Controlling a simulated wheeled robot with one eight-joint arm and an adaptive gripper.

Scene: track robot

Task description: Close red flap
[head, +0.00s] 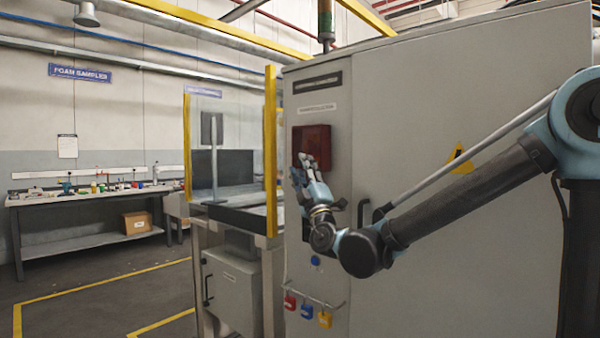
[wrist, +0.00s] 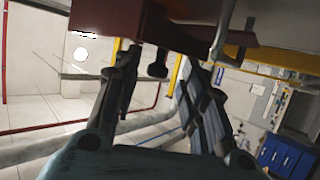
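The red flap (head: 315,141) is a dark red box-like cover on the front of the grey cabinet, below a black label. In the wrist view red panels (wrist: 112,20) fill the top left, close beyond my fingertips. I cannot tell how far the flap stands open. My gripper (head: 303,163) is at the lower left of the red cover and hides part of it. In the wrist view my gripper (wrist: 160,62) has its two dark fingers apart, with nothing held. A small dark knob-like part (wrist: 157,64) shows between the fingertips; I cannot tell whether they touch anything.
Padlocks (head: 306,310) hang on a rail below. A yellow-posted glass guard (head: 270,150) stands left. A workbench (head: 90,197) is far left, with open floor before it.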

